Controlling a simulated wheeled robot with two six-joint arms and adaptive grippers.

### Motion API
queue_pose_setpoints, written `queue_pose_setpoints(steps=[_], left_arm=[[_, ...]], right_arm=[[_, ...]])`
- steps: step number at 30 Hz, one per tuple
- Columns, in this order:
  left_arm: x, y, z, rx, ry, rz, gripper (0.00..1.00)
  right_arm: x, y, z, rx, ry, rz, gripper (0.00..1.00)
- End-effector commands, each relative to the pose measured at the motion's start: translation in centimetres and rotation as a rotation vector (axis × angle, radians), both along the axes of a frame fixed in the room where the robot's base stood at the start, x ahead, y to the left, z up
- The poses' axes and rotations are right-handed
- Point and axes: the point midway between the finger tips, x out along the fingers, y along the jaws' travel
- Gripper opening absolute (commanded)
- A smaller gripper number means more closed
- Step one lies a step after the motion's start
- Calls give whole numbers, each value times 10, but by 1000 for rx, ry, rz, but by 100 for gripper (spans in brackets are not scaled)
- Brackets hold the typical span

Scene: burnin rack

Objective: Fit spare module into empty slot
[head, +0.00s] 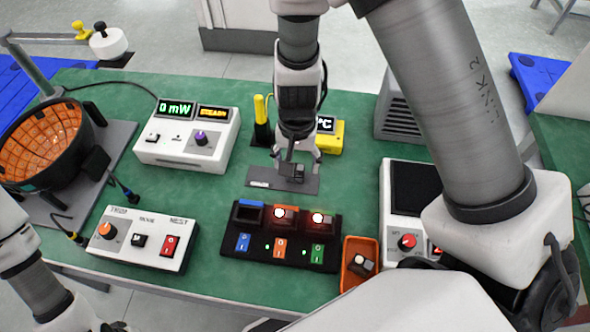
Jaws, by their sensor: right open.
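A black burn-in rack (282,238) stands near the front of the green table. Its left slot (248,213), framed in blue, looks empty. My right gripper (297,166) is open, pointing down over a dark grey pad (262,180) behind the rack. A small dark block (297,173) shows between its fingers; I cannot tell whether they touch it. An orange bin (347,277) right of the rack holds a small module (361,264). My left arm enters at lower left, its gripper out of view.
A power meter (182,138) reading 0 mW stands at back left, a control box (143,238) at front left. An orange-lined round bowl (40,143) is at far left. A yellow meter (330,138) stands behind my right gripper; a dark-screened device (408,188) is at right.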

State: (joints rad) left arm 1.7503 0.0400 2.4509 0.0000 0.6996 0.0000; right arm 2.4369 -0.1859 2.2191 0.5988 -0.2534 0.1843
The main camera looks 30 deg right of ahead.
Motion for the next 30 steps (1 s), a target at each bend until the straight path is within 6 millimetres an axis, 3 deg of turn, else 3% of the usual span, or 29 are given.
queue_pose_setpoints(steps=[3, 9, 11, 15, 25, 30], left_arm=[[0, 0, -7, 0, -1, 0, 47], [0, 0, -6, 0, -1, 0, 47], [0, 0, -6, 0, -1, 0, 47], [0, 0, -6, 0, -1, 0, 47], [0, 0, -5, 0, -1, 0, 47], [0, 0, 7, 0, -1, 0, 47]], right_arm=[[0, 0, -17, -1, 1, 0, 71], [0, 0, -17, -1, -2, 0, 71], [0, 0, -17, -1, -2, 0, 53], [0, 0, -17, -1, -2, 0, 7], [0, 0, -13, -1, -2, 1, 6], [1, 0, 19, -1, -7, 2, 6]])
